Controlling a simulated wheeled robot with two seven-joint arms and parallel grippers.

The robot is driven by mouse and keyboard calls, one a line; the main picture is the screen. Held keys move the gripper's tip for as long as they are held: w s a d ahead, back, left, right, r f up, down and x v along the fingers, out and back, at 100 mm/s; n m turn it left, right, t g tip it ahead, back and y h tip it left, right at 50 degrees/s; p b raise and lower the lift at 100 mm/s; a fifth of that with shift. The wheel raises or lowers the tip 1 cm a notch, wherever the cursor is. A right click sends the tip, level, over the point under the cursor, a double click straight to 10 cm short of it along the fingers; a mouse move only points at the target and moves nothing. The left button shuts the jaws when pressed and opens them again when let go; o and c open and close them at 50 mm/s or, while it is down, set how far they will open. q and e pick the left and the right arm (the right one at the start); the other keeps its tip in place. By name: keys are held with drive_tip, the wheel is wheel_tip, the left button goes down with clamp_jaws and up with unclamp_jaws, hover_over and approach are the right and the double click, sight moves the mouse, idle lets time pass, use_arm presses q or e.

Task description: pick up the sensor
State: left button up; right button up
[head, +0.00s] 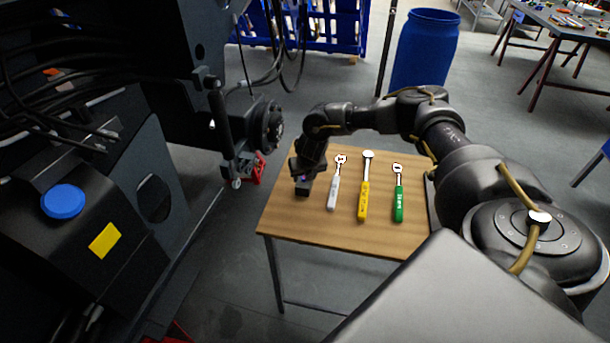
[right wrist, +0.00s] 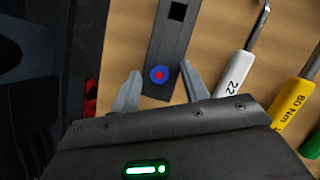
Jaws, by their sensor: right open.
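The sensor (right wrist: 168,48) appears to be the dark grey bar with a black square and a blue disc with a red centre, lying on the wooden table. In the right wrist view, my right gripper (right wrist: 160,92) is open, with one finger on each side of the bar's disc end. Gaps show between the fingers and the bar. In the head view, my right gripper (head: 303,182) is low over the table's left part, and I cannot clearly separate the sensor from it there. My left gripper is not in view.
On the wooden table (head: 310,228), a white-handled wrench (head: 334,190), a yellow one (head: 363,200) and a green one (head: 399,205) lie right of the gripper. The dark harvester chassis (head: 150,200) stands at left. A blue barrel (head: 425,50) stands behind.

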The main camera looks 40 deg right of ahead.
drive_tip(key=shift+s+f, duration=0.2)
drive_tip(key=shift+s+f, duration=0.1)
clamp_jaws()
drive_tip(key=shift+r+b, duration=0.3)
drive_tip(key=shift+w+r+b, duration=0.2)
drive_tip(key=shift+r+b, duration=0.05)
drive_tip(key=shift+r, duration=0.3)
drive_tip(key=shift+w+r+b, duration=0.15)
drive_tip(key=shift+r+b, duration=0.1)
drive_tip(key=shift+r, duration=0.3)
drive_tip(key=s+a+r+p, duration=0.1)
drive_tip(key=s+a+r, duration=0.7)
drive_tip(key=a+r, duration=0.2)
drive_tip(key=shift+a+r+p, duration=0.15)
drive_tip(key=shift+a+p, duration=0.2)
drive_tip(key=shift+a, duration=0.4)
